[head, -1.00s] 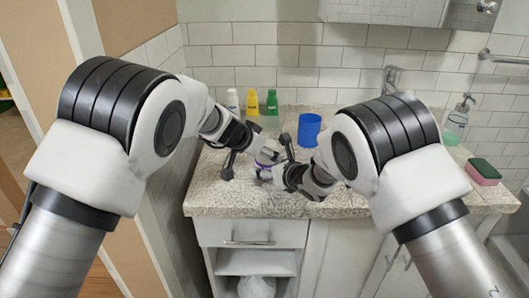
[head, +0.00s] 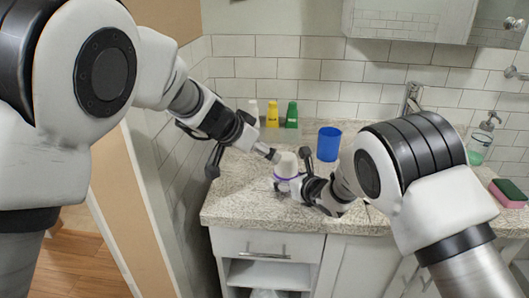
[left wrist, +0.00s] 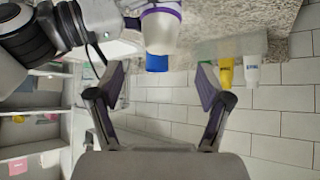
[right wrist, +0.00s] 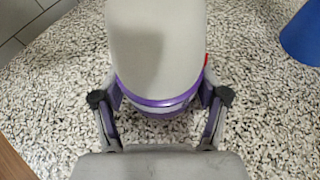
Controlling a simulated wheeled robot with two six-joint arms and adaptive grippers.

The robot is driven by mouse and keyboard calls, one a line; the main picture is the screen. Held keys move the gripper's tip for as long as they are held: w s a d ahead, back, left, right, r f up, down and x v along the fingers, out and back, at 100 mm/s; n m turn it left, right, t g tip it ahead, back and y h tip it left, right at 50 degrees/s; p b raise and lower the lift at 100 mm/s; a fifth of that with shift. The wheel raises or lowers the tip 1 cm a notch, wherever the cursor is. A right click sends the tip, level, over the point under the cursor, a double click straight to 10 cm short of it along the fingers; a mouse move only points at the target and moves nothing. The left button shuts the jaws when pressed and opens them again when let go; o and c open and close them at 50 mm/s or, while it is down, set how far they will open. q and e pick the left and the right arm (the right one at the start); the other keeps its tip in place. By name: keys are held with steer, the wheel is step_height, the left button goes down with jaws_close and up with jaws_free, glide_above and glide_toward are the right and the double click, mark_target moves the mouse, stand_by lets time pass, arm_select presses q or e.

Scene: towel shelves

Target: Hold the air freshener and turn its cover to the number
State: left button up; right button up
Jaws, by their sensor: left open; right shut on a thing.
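The air freshener (head: 287,165) stands on the granite counter, with a pale domed cover and a purple ring low down. My left gripper (head: 245,155) is open and empty, to the left of and above the freshener. In the left wrist view the freshener (left wrist: 161,30) lies beyond the open fingers (left wrist: 160,88). I cannot see any number on it.
A blue cup (head: 329,144) stands right behind the freshener. White, yellow and green bottles (head: 272,113) line the tiled wall. A soap dispenser (head: 480,142) and a pink and green sponge (head: 508,192) are at the right. The counter's front left (head: 235,200) is clear.

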arm_select(q)
steer(key=g+y, duration=0.3)
glide_toward(282, 159)
steer(key=x, duration=1.2)
steer(key=c, duration=0.9)
